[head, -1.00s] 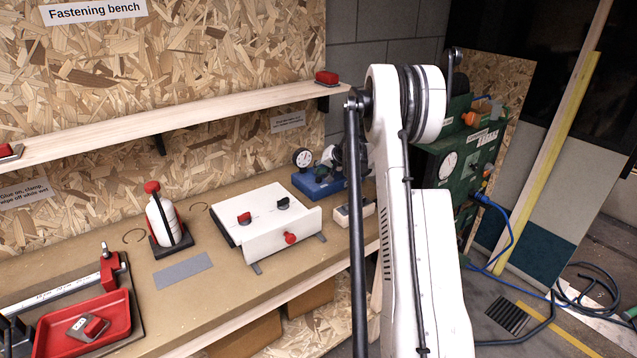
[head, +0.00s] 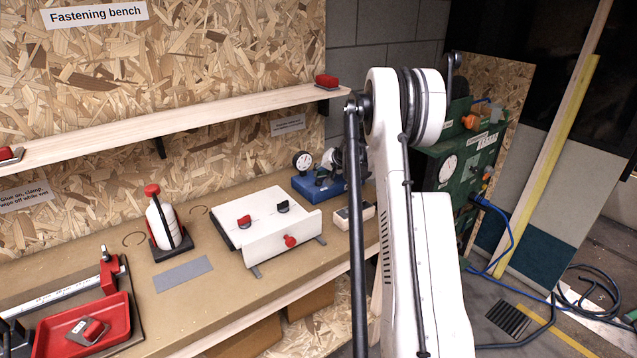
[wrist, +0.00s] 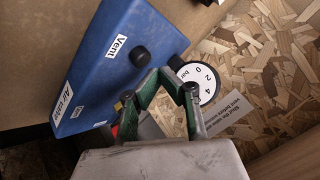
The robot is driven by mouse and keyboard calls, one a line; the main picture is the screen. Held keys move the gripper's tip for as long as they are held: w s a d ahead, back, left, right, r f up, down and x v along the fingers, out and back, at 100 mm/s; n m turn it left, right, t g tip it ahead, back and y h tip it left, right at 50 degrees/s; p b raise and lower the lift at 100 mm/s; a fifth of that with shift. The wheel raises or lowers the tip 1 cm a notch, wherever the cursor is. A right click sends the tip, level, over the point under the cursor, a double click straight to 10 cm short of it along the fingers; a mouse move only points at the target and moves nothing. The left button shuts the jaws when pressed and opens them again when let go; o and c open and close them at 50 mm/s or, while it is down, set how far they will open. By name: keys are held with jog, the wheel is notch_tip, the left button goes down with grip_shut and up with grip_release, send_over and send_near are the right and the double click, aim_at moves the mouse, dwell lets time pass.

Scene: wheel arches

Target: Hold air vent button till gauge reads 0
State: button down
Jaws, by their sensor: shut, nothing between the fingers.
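A blue air box (head: 318,187) stands at the back right end of the bench. In the wrist view the blue box (wrist: 100,75) carries a "Vent" label (wrist: 117,46) and a black round button (wrist: 140,57) beside it. A white gauge (head: 302,160) marked in bar shows behind it; in the wrist view the gauge (wrist: 208,78) is partly covered by a finger, and I cannot read its needle. My gripper (wrist: 158,74) is shut and empty, its green fingertips close beside the button. I cannot tell if they touch it. In the head view my arm mostly hides the gripper.
A white box (head: 265,222) with red and black knobs, a glue bottle (head: 160,220) and a red tray (head: 60,330) stand on the bench to the left. A shelf (head: 150,122) runs above. A green panel (head: 430,190) with a blue hose stands at right.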

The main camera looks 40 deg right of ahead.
aim_at(319, 182)
jog(key=shift+f, duration=0.15)
jog(key=shift+f+b, duration=0.3)
jog(key=shift+b, duration=0.3)
jog(key=shift+f+b, duration=0.45)
jog(key=shift+f, duration=0.05)
dwell(0.8)
jog(key=shift+r, duration=0.2)
dwell(1.8)
jog(key=shift+r, duration=0.75)
jog(key=shift+r, duration=0.1)
jog(key=shift+r+p, duration=0.9)
jog(key=shift+r, duration=1.5)
